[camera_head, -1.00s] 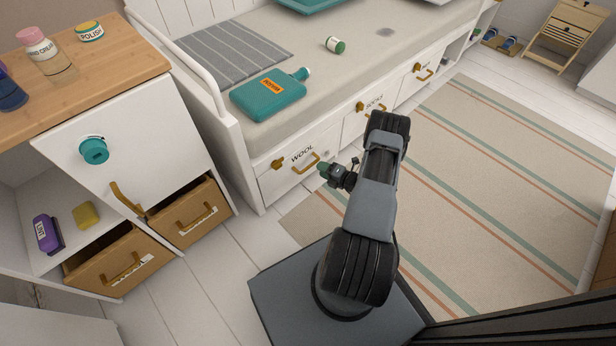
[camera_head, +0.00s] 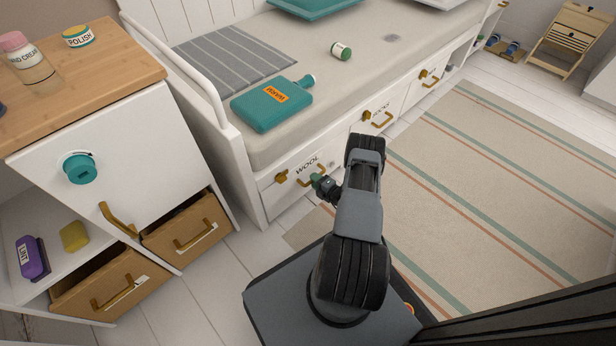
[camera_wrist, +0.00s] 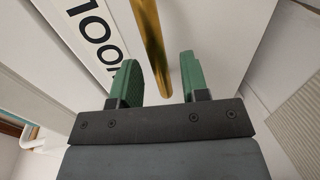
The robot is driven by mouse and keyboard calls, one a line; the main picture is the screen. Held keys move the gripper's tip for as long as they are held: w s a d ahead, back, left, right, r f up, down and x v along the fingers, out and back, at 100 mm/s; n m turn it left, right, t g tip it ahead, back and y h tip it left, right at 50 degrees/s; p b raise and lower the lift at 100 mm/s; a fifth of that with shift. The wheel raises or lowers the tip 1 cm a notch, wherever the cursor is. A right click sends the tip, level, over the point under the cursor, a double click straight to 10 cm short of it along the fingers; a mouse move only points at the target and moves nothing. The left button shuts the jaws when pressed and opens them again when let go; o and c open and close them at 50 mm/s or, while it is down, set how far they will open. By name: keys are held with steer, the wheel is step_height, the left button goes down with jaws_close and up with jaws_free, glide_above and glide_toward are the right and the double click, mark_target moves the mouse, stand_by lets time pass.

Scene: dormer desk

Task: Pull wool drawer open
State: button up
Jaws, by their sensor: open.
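The wool drawer (camera_head: 270,203) is the white front at the left end of the bench, with a "WOOL" label and a brass handle (camera_head: 318,170). It looks closed. A brass knob (camera_head: 281,178) sits at the left of its front. My gripper (camera_head: 316,179) is at the drawer front, partly covering the handle. In the wrist view my gripper (camera_wrist: 160,80) is open, with its two green fingers apart. Contact cannot be told. The label (camera_wrist: 98,38) shows at left.
The socks drawer (camera_head: 368,128) is to the right, with its own brass knob and handle. A teal hot-water bottle (camera_head: 272,103) lies on the bench. A striped rug (camera_head: 490,180) covers the floor at right.

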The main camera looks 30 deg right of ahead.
steer(key=shift+x, duration=0.8)
jaws_close()
